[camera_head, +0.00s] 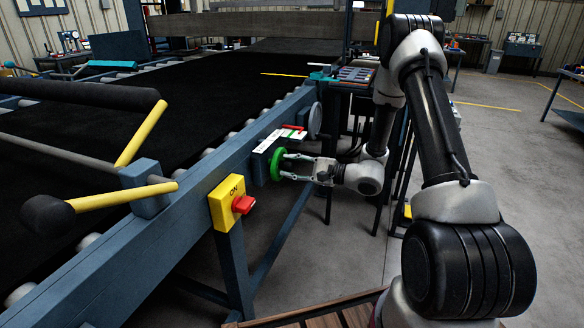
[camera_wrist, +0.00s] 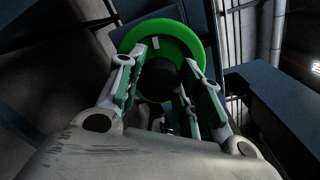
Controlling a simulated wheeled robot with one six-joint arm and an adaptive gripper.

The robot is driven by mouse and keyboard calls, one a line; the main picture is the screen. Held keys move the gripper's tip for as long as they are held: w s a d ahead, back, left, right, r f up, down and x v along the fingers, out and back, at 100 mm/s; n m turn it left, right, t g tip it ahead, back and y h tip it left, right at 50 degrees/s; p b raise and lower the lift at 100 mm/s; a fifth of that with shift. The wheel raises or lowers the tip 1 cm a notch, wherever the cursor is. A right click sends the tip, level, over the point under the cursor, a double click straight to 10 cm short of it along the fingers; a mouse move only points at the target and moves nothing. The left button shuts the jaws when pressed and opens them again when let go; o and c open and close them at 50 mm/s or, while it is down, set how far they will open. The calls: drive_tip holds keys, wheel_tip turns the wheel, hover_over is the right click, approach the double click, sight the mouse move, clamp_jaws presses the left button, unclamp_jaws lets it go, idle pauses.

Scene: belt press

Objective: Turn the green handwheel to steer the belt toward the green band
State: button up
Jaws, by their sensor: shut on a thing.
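The green handwheel (camera_head: 276,164) is mounted on the side of the blue belt frame, facing my gripper. My gripper (camera_head: 283,165) reaches it from the right, with its fingertips at the wheel. In the wrist view the green wheel (camera_wrist: 188,38) has a black hub and a small white mark near its top. The two fingers (camera_wrist: 166,66) stand either side of the hub, shut on the wheel; the exact contact is hard to see. A white gauge strip (camera_head: 267,141) with red and green bands (camera_head: 294,130) sits just above the wheel. The black belt (camera_head: 180,110) runs over rollers behind the frame.
A yellow switch box (camera_head: 227,203) marked ON, with a red knob (camera_head: 243,204), is on the frame left of the wheel. Yellow-ended bars (camera_head: 140,134) stick out at the left. A grey round disc (camera_head: 315,120) is right of the gauge. Open floor (camera_head: 490,120) lies at the right.

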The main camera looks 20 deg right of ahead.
idle(0.3)
drive_tip(key=o, duration=1)
drive_tip(key=shift+o, duration=0.2)
drive_tip(key=v, duration=1.2)
